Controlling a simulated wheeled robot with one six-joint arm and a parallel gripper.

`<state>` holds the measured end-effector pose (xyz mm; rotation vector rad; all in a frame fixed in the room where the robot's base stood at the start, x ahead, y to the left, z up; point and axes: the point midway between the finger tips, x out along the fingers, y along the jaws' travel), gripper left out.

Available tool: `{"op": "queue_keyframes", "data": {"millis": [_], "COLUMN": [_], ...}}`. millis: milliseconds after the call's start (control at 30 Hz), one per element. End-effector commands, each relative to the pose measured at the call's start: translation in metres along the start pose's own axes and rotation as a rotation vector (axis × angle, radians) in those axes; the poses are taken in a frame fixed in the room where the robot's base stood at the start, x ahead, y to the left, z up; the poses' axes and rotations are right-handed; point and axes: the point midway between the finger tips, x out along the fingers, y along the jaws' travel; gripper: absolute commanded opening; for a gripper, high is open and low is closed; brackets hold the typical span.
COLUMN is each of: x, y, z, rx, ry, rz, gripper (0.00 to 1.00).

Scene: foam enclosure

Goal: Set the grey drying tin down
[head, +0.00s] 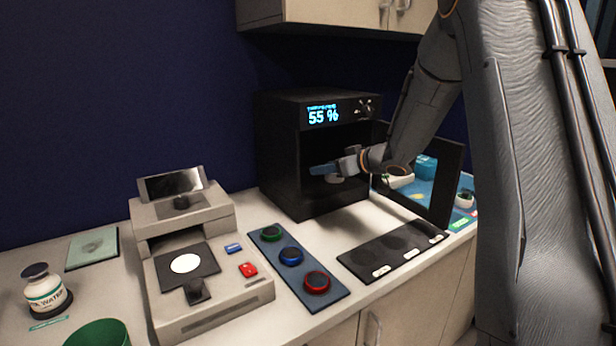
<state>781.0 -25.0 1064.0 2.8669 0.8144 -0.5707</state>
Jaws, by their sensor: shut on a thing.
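The grey drying tin (334,179) shows small and partly hidden at the mouth of the black cabinet (275,160), whose display reads 55 %. My gripper (324,170) reaches in from the right, its blue fingers inside the cabinet's opening, and is shut on the tin. I cannot tell whether the tin touches the cabinet floor. The cabinet's dark door (445,190) stands open to the right, beside my arm.
A black mat (420,262) with round spots and white labels lies in front. A blue strip (268,252) holds green, blue and red round tins. A grey instrument (170,285), water bottle (46,290) and green container (98,334) stand left. A blue mat (420,187) with items lies behind the door.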

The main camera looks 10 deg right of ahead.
Motion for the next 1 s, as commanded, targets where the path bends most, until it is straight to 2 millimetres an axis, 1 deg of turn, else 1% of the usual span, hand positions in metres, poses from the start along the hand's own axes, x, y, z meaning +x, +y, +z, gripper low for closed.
{"op": "queue_keyframes", "data": {"millis": [33,100,300,433,533,600,767,900,967,1000], "x": [0.012,0.027,0.068,0.091,0.097,0.099,0.104,0.111,0.114,0.116], "y": [0.002,0.004,0.013,0.017,0.018,0.018,0.018,0.018,0.018,0.018], "z": [-0.005,-0.012,-0.028,-0.039,-0.022,-0.015,-0.005,0.014,0.021,0.022], "rx": [-0.001,-0.002,0.0,0.0,0.005,0.004,0.003,0.005,0.003,0.003], "ry": [0.0,0.0,0.0,0.001,-0.003,-0.002,-0.001,-0.003,-0.002,0.0], "rz": [-0.002,-0.001,0.001,0.002,0.002,0.003,0.003,0.002,0.002,0.003], "gripper": [0.18,0.18,0.18,0.18,0.18,0.18,0.18,0.18,0.18,0.18]}}
